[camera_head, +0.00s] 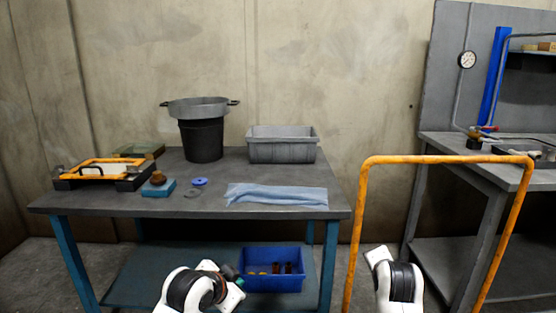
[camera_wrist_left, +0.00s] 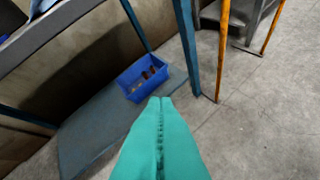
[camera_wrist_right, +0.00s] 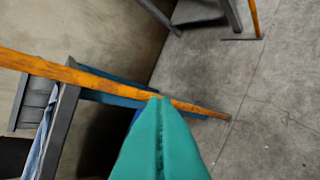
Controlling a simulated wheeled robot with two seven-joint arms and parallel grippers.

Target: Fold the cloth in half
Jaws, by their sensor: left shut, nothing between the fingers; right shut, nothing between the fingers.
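The light blue cloth (camera_head: 276,195) lies on the front right part of the table (camera_head: 120,204) as a long, narrow, slightly rumpled strip. Part of it hangs at the left edge of the right wrist view (camera_wrist_right: 40,142). My left gripper (camera_head: 232,275) is below and in front of the table edge, apart from the cloth. Its teal fingers (camera_wrist_left: 160,100) are shut and empty. My right arm is right of the table in the head view, where its fingers cannot be made out. In the right wrist view my right gripper (camera_wrist_right: 159,99) is shut and empty.
An orange rail (camera_head: 440,159) stands right of the table, close to my right arm. A grey bin (camera_head: 283,148) and a dark bucket (camera_head: 201,140) stand behind the cloth. A blue crate (camera_head: 272,282) is on the lower shelf. An orange-framed tray (camera_head: 68,181) lies at left.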

